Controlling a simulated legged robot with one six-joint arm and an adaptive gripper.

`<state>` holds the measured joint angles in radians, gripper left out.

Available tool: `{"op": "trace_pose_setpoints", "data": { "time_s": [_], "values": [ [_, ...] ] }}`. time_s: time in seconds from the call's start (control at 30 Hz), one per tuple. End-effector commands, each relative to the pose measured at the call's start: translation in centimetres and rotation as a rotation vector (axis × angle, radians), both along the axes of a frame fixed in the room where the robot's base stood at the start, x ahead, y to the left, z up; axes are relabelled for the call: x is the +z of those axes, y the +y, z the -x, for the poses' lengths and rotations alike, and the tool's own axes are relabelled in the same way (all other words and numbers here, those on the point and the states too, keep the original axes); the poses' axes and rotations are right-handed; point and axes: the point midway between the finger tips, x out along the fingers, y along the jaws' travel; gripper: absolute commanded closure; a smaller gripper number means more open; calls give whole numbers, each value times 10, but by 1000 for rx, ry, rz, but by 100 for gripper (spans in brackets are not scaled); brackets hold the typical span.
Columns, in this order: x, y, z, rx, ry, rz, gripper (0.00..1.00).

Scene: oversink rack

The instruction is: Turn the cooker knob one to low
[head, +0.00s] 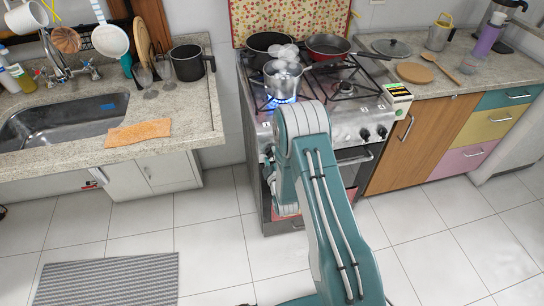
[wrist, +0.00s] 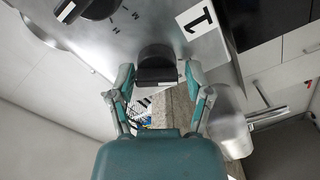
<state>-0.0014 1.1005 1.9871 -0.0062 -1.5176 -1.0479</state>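In the wrist view, a black cooker knob (wrist: 156,66) sits on the steel front panel, beside a white label marked 1 (wrist: 197,20). My gripper (wrist: 157,72) is open, with one teal finger on each side of this knob. Small gaps show between the fingers and the knob. A second black knob (wrist: 98,8) with a white pointer line and letter marks is at the upper left. In the head view, the cooker (head: 345,125) stands ahead, and my arm hides my gripper and the left part of its front panel.
A pot (head: 283,78) holding pale round items stands over a blue flame (head: 279,100). A black pot (head: 267,47) and a pan (head: 328,47) stand on the back burners. The sink counter (head: 195,115) is to the left, and wooden cabinets (head: 420,145) are to the right.

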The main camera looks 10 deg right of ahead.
Motion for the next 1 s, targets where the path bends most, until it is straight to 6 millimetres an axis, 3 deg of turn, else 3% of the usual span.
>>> {"op": "trace_pose_setpoints", "data": {
  "time_s": [0.47,0.57,1.0],
  "values": [
    [0,-3,5,-7,3,-1,14],
    [-1,-2,18,-6,4,-1,14],
    [-2,0,104,-4,5,1,14]
  ]
}}
